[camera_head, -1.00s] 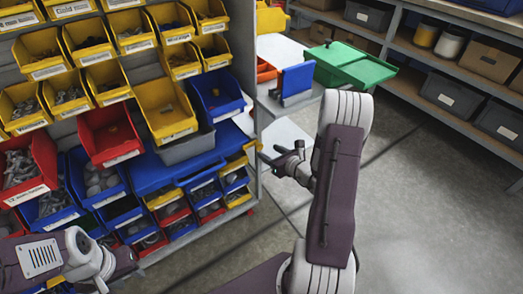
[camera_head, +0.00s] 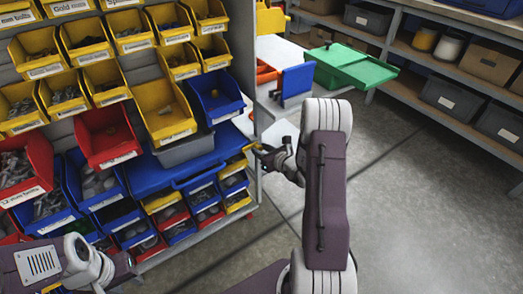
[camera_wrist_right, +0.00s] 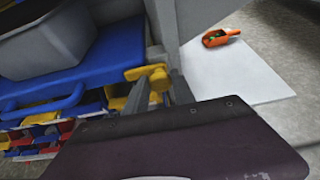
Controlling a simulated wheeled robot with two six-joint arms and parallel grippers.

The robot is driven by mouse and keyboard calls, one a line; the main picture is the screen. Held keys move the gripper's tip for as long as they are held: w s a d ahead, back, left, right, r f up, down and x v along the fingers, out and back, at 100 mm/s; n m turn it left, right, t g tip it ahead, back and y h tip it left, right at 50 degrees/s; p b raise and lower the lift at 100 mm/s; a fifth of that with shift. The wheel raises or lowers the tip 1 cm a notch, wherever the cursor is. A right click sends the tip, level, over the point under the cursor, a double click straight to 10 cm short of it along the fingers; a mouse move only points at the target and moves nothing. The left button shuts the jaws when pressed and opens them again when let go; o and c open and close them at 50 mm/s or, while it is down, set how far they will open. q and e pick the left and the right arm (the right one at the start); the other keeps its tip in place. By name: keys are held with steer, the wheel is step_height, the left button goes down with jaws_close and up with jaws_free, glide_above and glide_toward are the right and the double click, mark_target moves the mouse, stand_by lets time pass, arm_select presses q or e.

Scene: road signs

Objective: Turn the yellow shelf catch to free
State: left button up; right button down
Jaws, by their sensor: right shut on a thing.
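The yellow shelf catch (camera_wrist_right: 150,76) sits at the front edge of the blue shelf drawer, beside the grey rack post. In the right wrist view my right gripper (camera_wrist_right: 152,92) has its two grey fingers on either side of the catch and is shut on it. In the head view my right gripper (camera_head: 258,149) reaches the rack's right edge, where only a little of the catch (camera_head: 249,147) shows. My left gripper (camera_head: 101,284) is at the lower left, partly cut off by the frame edge; its fingers cannot be made out.
The rack holds many yellow, red and blue bins (camera_head: 105,133). A blue lid with a handle (camera_head: 160,170) and a grey bin (camera_head: 184,150) are beside the catch. An orange scoop (camera_wrist_right: 221,37) lies on a white surface. A green box (camera_head: 350,66) stands behind. Floor at right is clear.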

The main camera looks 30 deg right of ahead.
steer(key=shift+r, duration=0.1)
steer(key=m+y+p, duration=0.2)
steer(key=shift+d+m, duration=0.25)
steer(key=shift+m, duration=0.15)
steer(key=m+y+p, duration=0.2)
steer(key=m, duration=0.1)
steer(key=shift+d+f, duration=0.1)
steer(key=shift+f, duration=0.1)
steer(key=shift+d+f+m+t+y, duration=0.1)
steer(key=shift+m+t+y, duration=0.25)
steer(key=shift+m, duration=0.35)
steer(key=shift+f+m+y, duration=0.15)
steer(key=shift+m+y, duration=0.3)
steer(key=shift+m, duration=0.65)
steer(key=shift+f+m+t+y+b, duration=0.15)
steer(key=shift+m+t+y, duration=0.25)
steer(key=shift+m, duration=0.55)
steer(key=shift+m+t+y+b, duration=0.15)
steer(key=shift+m+t+y, duration=0.25)
steer(key=shift+m, duration=0.55)
steer(key=c, duration=1.1)
jaws_free()
steer(key=shift+d, duration=0.1)
